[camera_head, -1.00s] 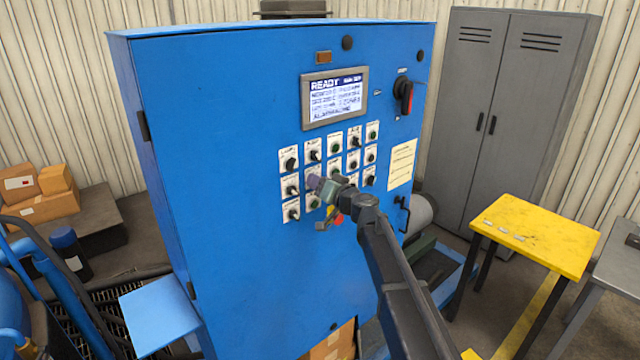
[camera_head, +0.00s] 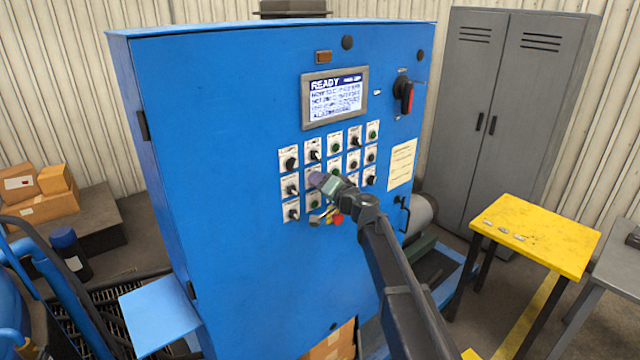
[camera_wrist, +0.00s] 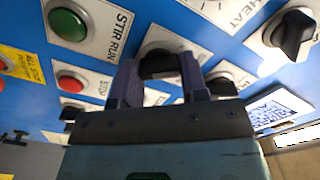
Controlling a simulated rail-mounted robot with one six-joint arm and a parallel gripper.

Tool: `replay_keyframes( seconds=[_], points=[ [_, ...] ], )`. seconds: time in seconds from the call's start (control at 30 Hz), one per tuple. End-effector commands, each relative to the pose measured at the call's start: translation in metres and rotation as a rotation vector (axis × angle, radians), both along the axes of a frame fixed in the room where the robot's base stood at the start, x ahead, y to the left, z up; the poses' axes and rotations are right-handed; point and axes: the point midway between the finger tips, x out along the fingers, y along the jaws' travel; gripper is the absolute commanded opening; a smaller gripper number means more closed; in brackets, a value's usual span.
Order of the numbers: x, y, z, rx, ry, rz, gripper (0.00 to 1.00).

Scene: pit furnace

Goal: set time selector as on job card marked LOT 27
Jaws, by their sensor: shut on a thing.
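My gripper (camera_wrist: 163,82) is at the middle of the blue control panel, shut on a black selector knob (camera_wrist: 158,62). Its purple-grey fingers stand on either side of the knob, and its plate's label is mostly hidden. In the head view, my gripper (camera_head: 318,181) covers that knob. I cannot tell from the frames whether it is the time selector, or where its pointer stands. A pale paper sheet (camera_head: 401,163) is fixed at the panel's right. Its writing is too small to read, so I cannot tell whether it is the LOT 27 card.
Close around my gripper are a black knob labelled HEAT (camera_wrist: 292,34), a green STIR RUN button (camera_wrist: 69,23) and a red STOP button (camera_wrist: 71,82). A lit display (camera_head: 335,97) reading READY is above. A yellow table (camera_head: 545,240) stands at the right.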

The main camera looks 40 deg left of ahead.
Motion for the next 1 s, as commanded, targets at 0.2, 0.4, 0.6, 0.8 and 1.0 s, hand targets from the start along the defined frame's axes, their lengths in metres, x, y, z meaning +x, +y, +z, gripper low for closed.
replay_keyframes(
  seconds=[0.2, 0.4, 0.6, 0.8, 1.0],
  points=[
    [0.0004, -0.0004, -0.0011, 0.04, 0.2, 0.001, 0.17],
    [0.0006, -0.0004, -0.0019, 0.077, 0.386, 0.001, 0.17],
    [0.0008, -0.0005, -0.0027, 0.114, 0.573, 0.001, 0.17],
    [0.0008, -0.0005, -0.0035, 0.152, 0.758, 0.001, 0.17],
    [0.0006, -0.0003, -0.0042, 0.185, 0.924, 0.001, 0.17]
  ],
)
